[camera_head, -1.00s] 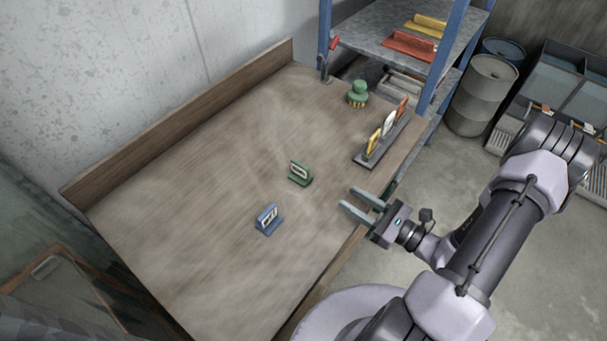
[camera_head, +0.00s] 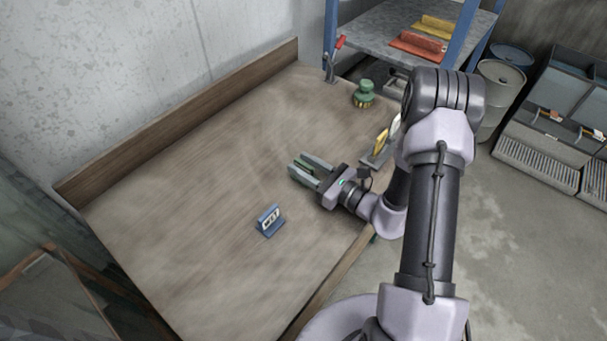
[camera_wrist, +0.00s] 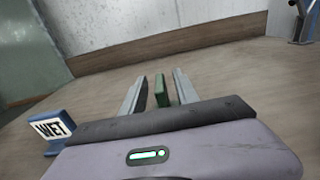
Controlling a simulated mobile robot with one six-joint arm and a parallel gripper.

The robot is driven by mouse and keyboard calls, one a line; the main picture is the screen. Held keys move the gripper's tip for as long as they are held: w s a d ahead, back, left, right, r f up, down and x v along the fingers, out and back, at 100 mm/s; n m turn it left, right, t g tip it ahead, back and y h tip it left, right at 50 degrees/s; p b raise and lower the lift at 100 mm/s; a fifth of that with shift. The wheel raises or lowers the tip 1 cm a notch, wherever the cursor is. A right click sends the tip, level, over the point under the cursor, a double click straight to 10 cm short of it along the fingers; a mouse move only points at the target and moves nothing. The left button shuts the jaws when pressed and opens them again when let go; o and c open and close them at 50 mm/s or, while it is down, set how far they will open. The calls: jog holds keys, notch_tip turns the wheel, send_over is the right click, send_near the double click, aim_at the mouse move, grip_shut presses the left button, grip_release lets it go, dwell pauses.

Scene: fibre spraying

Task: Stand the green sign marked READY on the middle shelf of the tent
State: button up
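The green sign (camera_head: 307,167) stands on the wooden table, partly hidden by my gripper (camera_head: 299,166). In the wrist view the green sign (camera_wrist: 162,91) shows edge-on between the two fingers of my gripper (camera_wrist: 159,88). A gap shows on each side of it, so the fingers are open around it and not closed on it. The lettering on the green sign cannot be read from here. I cannot make out a tent in either view.
A blue sign (camera_head: 270,221) marked WET stands nearby; it shows at left in the wrist view (camera_wrist: 54,130). A green stamp-like object (camera_head: 364,94) and a rack with a yellow sign (camera_head: 381,141) stand farther back. A blue-posted shelf (camera_head: 376,30) stands beyond the table.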

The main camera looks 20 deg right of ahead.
grip_shut()
dwell(0.3)
